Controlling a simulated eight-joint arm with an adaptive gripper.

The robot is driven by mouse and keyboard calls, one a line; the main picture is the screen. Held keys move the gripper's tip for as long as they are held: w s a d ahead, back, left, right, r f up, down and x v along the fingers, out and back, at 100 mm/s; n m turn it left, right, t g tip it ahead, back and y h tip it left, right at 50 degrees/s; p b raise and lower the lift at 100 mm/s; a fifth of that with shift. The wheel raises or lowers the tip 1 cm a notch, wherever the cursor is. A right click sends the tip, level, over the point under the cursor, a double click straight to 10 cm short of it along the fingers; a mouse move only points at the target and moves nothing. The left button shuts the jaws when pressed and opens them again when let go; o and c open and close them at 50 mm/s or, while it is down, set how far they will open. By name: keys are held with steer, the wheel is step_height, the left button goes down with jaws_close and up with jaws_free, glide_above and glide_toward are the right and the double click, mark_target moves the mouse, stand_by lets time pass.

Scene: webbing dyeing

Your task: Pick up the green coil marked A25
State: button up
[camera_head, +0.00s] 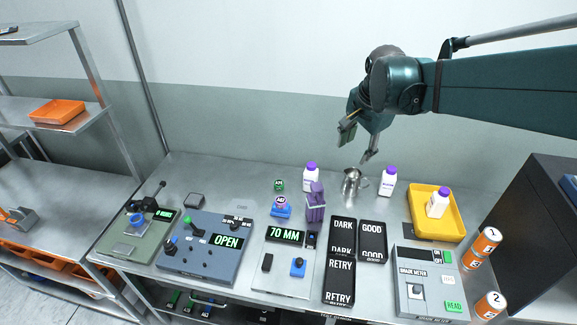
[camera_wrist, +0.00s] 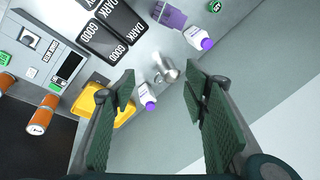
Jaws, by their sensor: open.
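A small green coil (camera_head: 279,186) with a label too small to read surely stands on the steel bench, left of the white bottles. It also shows at the top edge of the wrist view (camera_wrist: 214,6), partly cut off. Just in front of it is a blue holder (camera_head: 281,211) with a purple-ringed labelled piece on it. My gripper (camera_head: 358,143) is open and empty, in the air above the metal jug, to the right of and well above the coil.
A metal jug (camera_head: 351,186), purple bundle (camera_head: 315,206), white bottles (camera_head: 311,177) (camera_head: 388,182) and a yellow tray (camera_head: 452,222) stand along the bench. Black trays (camera_head: 340,265) and control boxes (camera_head: 202,243) fill the front. The bench behind the coil is clear.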

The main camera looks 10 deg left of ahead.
steer(key=w+a+f+m+g, duration=0.1)
steer(key=w+a+f+m, duration=0.2)
steer(key=w+a+f, duration=0.35)
steer(key=m+g+b, duration=0.3)
steer(key=m, duration=0.3)
glide_toward(280, 183)
steer(key=shift+s+a+f+h, duration=0.1)
steer(key=shift+s+f+h, duration=0.15)
steer(key=shift+h, duration=0.15)
steer(key=shift+a+f, duration=0.3)
steer(key=shift+f, duration=0.15)
steer(key=shift+f, duration=0.1)
steer(key=shift+f, duration=1.15)
steer(key=shift+w+f, duration=0.1)
steer(key=shift+f, duration=0.05)
